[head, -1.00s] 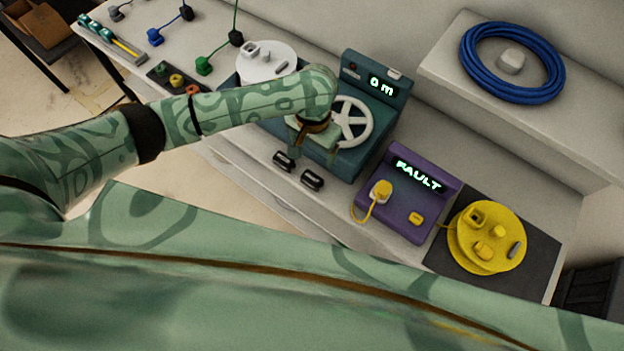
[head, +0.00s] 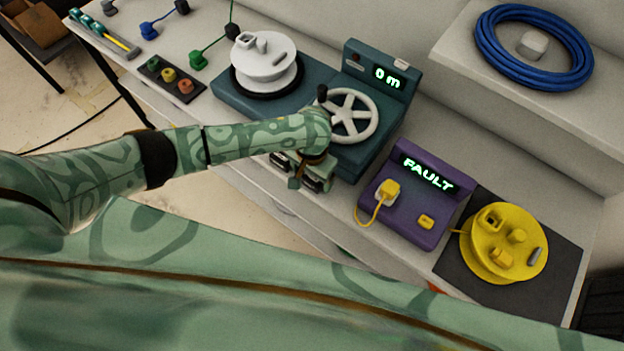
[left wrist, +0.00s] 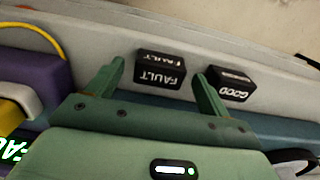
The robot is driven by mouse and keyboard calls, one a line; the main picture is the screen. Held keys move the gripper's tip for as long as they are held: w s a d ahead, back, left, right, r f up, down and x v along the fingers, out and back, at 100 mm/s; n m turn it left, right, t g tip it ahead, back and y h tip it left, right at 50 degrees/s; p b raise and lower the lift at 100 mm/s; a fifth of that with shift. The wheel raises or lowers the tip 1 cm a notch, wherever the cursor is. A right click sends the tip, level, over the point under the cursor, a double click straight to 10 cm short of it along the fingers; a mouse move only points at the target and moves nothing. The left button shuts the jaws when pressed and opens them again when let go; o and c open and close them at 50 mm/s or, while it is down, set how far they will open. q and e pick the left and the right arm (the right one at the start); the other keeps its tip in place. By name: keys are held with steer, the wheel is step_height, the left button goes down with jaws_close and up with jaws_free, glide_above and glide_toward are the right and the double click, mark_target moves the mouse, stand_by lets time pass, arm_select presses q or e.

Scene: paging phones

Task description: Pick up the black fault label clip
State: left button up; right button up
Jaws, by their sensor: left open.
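The black fault label clip (left wrist: 160,72), with white FAULT lettering, lies on the bench near its front edge. In the left wrist view it sits in the gap between the fingertips of my left gripper (left wrist: 158,68), apart from both. In the head view my left gripper (head: 311,183) is open and low over this clip, which it partly covers. A second black clip, lettered GOOD (left wrist: 229,84), lies beside it, just outside one finger. In the head view the GOOD clip (head: 280,161) is to the left of the gripper. My right gripper is not in view.
A teal machine with a white handwheel (head: 352,117) stands just behind the clips. A purple box showing FAULT (head: 405,205), with a yellow plug and cord, is to the right. A yellow reel (head: 490,262) stands beyond it. The bench's front edge is close.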

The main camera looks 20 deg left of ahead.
arm_select(q)
steer(key=shift+r, duration=0.15)
steer(key=c, duration=1.1)
steer(key=shift+o, duration=0.2)
